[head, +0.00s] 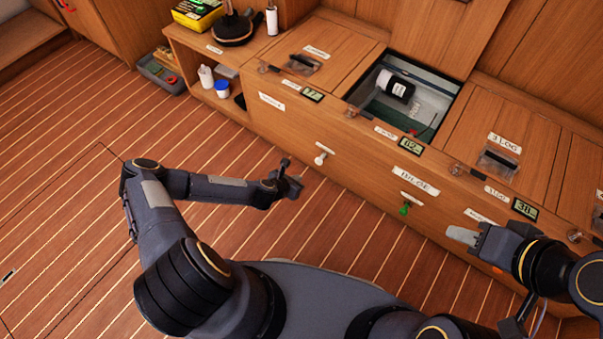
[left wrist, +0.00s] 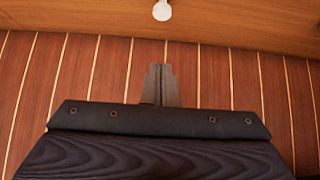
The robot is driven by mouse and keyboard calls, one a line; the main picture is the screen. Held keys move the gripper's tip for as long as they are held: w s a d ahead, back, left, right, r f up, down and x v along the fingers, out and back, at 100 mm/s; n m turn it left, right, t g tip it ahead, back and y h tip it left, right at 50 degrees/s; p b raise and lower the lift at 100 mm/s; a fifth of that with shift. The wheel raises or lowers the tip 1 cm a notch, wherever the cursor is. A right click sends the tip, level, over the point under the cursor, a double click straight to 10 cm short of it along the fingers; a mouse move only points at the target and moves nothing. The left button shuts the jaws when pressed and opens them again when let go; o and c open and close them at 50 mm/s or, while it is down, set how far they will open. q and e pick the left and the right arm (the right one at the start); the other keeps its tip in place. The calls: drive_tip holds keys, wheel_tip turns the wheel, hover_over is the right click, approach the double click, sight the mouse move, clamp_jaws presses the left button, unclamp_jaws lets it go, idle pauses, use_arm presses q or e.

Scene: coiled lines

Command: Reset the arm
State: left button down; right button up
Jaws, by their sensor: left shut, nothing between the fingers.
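My left gripper (head: 292,184) is above the plank floor, in front of the wooden cabinet and apart from it. It also shows in the left wrist view (left wrist: 160,86), with its fingers together and nothing between them. My right gripper (head: 464,236) is at the right of the head view, close to the cabinet front. Its fingers show only as a pale grey shape, so I cannot tell whether they are open or shut.
The cabinet (head: 300,125) has an open compartment (head: 445,92) holding a black-and-white bottle (head: 395,86). A white knob (head: 322,158) and a green one (head: 404,210) stick out of its front. A grey bin (head: 160,75) stands at the far left.

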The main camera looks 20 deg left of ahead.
use_arm(q)
drive_tip(key=s+a+r+m+g, duration=0.25)
drive_tip(key=r+m, duration=0.75)
drive_tip(key=r, duration=0.5)
drive_tip(key=s+a+r+m+g, duration=0.1)
drive_tip(key=s+a+r+m, duration=0.2)
drive_tip(key=r+m, duration=0.95)
drive_tip(key=s+d+r+m, duration=0.1)
drive_tip(key=s+r+m, duration=0.7)
drive_tip(key=s+r, duration=1.15)
wheel_tip(320, 180, up, 29)
drive_tip(key=s+p, duration=0.2)
drive_tip(key=p, duration=2.9)
drive_tip(key=shift+s+d, duration=0.2)
drive_tip(key=shift+d, duration=0.05)
drive_tip(key=c, duration=2.1)
unclamp_jaws()
